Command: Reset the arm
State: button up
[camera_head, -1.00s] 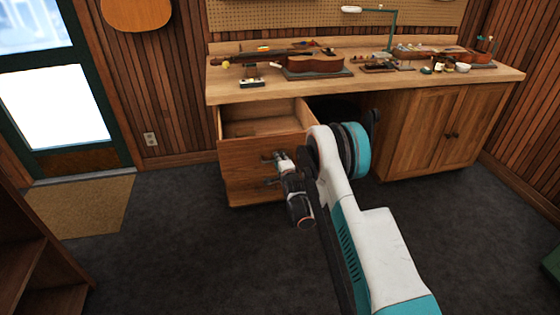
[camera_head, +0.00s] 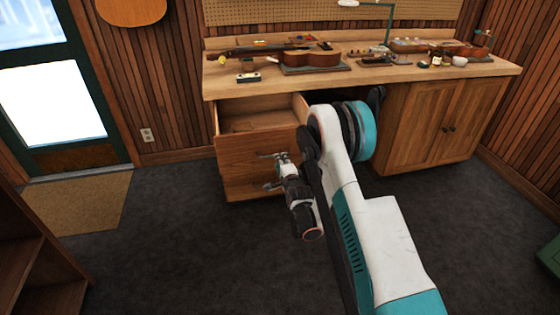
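My arm (camera_head: 345,165) is white, teal and black and reaches forward from the lower right toward the workbench. My gripper (camera_head: 276,157) is at the far end of the wrist, in front of the drawers below the bench. It is small in the picture and overlaps the upper drawer front. I cannot tell whether its fingers are open or whether they touch the drawer. The top drawer (camera_head: 258,112) is pulled open and looks empty in the part that shows.
The wooden workbench (camera_head: 440,72) holds a ukulele (camera_head: 314,57) and small tools. Closed cabinet doors (camera_head: 435,128) are at its right. A shelf (camera_head: 28,262) stands at the lower left. The dark floor (camera_head: 170,240) between is clear. A door (camera_head: 50,90) is at the back left.

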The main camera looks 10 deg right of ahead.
dwell(0.4)
jog(key=s+r+n+g, duration=0.1)
jog(key=s+r+n, duration=0.1)
jog(key=r, duration=0.6)
jog(key=s+r+n+g, duration=0.1)
jog(key=s+r+n, duration=0.1)
jog(key=r, duration=0.5)
jog(key=s+a+r+n+g, duration=0.15)
jog(key=s+r+n, duration=0.35)
jog(key=s+r, duration=0.6)
jog(key=s+r+n+g, duration=0.1)
jog(key=s+n+g, duration=0.4)
jog(key=s, duration=2.8)
jog(key=n, duration=0.4)
jog(key=shift+s+d, duration=0.25)
jog(key=shift+s, duration=0.1)
